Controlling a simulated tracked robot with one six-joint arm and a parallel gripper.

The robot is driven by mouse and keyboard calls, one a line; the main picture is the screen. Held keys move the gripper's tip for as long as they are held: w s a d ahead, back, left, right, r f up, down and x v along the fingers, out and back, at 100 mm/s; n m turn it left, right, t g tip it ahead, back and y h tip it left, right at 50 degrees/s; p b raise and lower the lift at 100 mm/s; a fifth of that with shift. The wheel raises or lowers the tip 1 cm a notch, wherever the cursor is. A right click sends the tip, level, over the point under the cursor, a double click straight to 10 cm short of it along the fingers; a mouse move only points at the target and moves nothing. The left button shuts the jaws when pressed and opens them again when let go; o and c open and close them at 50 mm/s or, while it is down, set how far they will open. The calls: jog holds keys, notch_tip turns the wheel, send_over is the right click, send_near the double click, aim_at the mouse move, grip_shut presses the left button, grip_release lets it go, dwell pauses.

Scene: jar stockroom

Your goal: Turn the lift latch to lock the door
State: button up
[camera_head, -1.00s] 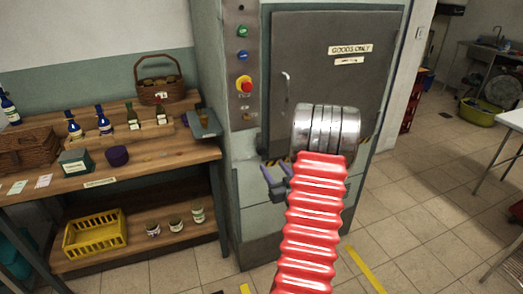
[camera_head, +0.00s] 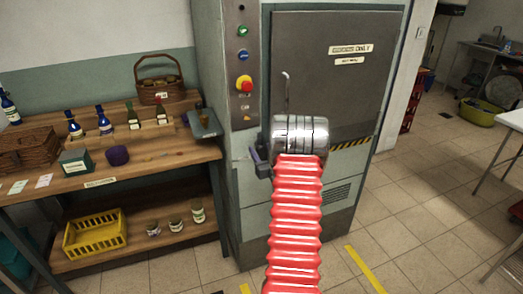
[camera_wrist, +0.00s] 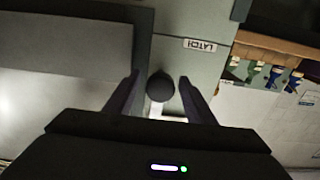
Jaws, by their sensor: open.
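The grey lift door (camera_head: 335,85) with its "GOODS ONLY" sign stands in the lift frame in the head view and looks shut. The latch shows in the wrist view as a dark round knob (camera_wrist: 160,87) beside a "LATCH" label (camera_wrist: 200,45). My gripper (camera_wrist: 159,75) is open, with one finger on each side of the knob; I cannot tell whether either finger touches it. In the head view my gripper (camera_head: 257,158) is close to the frame left of the door, partly behind my wrist. The latch is hidden there.
A wooden shelf unit (camera_head: 185,157) with bottles, baskets and jars stands left of the lift. A control panel with a red stop button (camera_head: 244,83) is above my gripper. The tiled floor (camera_head: 415,220) to the right is clear.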

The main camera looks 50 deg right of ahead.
jog(key=shift+w+d, duration=0.2)
jog(key=shift+w, duration=0.1)
